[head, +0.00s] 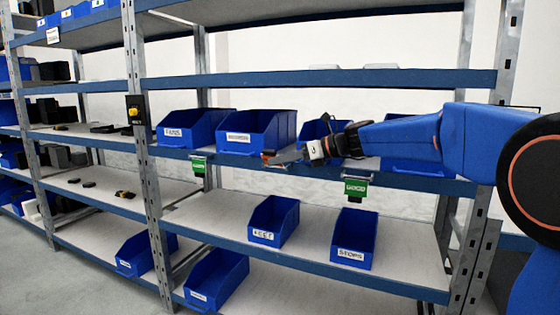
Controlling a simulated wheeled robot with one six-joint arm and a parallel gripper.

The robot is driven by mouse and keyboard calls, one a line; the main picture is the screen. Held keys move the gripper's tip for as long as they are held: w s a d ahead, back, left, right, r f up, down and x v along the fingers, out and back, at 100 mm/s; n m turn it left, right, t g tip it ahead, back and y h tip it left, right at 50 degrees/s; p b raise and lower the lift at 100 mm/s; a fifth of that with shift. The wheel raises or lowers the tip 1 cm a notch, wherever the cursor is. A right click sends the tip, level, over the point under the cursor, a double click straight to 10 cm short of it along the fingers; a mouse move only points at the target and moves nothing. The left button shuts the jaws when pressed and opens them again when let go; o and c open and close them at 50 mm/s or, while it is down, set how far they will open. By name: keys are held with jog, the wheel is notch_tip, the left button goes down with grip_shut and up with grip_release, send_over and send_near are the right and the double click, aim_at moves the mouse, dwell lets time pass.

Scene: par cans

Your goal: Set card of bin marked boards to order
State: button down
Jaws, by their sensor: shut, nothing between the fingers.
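A blue bin (258,128) with a white label, too blurred to read surely but possibly "boards", stands on the middle shelf, right of the bin marked fans (187,127). A small card piece (268,154), showing red with some green below, sits at the shelf edge under the right side of that bin. It looks edge-on or tilted. My gripper (283,158) is shut and empty, its tip reaching left to this card. I cannot tell whether they touch. Green cards hang from the shelf edge to the left (198,165) and right (356,188).
My arm covers part of two more blue bins (315,129) on the middle shelf at right. Lower bins marked feet (273,220) and stops (354,238) stand below. A steel post (142,160) with a black and yellow box (135,110) stands left.

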jog(key=shift+s+a, duration=0.1)
jog(key=shift+s, duration=0.15)
jog(key=v, duration=1.7)
jog(key=shift+d, duration=0.25)
